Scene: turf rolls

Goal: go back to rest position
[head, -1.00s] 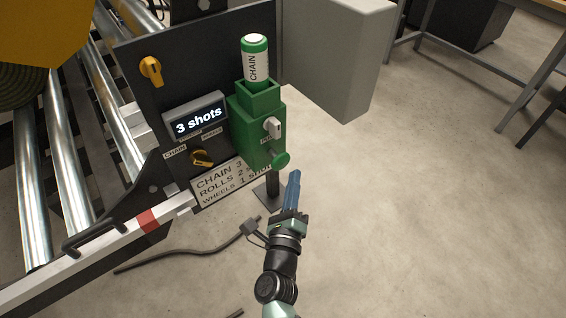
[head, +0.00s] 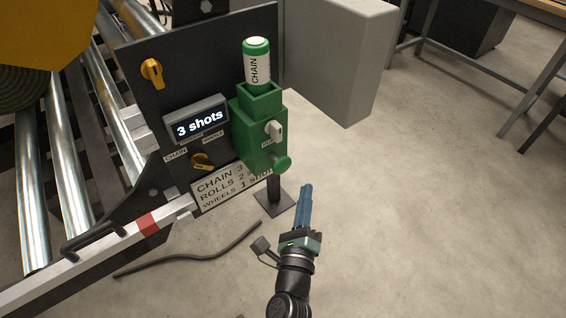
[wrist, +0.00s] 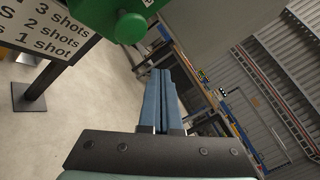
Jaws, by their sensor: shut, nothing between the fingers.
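My gripper (head: 305,193) is shut and empty, its blue fingers pressed together. In the head view it hangs over open floor, to the right of and below the green dispenser (head: 253,154), and touches nothing. In the wrist view the blue fingers (wrist: 160,85) point away from me. The dispenser's round green knob (wrist: 130,27) shows at the top of the wrist view. The display (head: 197,118) reads "3 shots".
A dark panel with yellow knobs (head: 152,73) and a shot-count sign (head: 222,187) stand left of my gripper. Metal rollers (head: 70,150) lie further left. A grey box (head: 345,60) is behind the dispenser. The floor (head: 430,220) to the right is clear.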

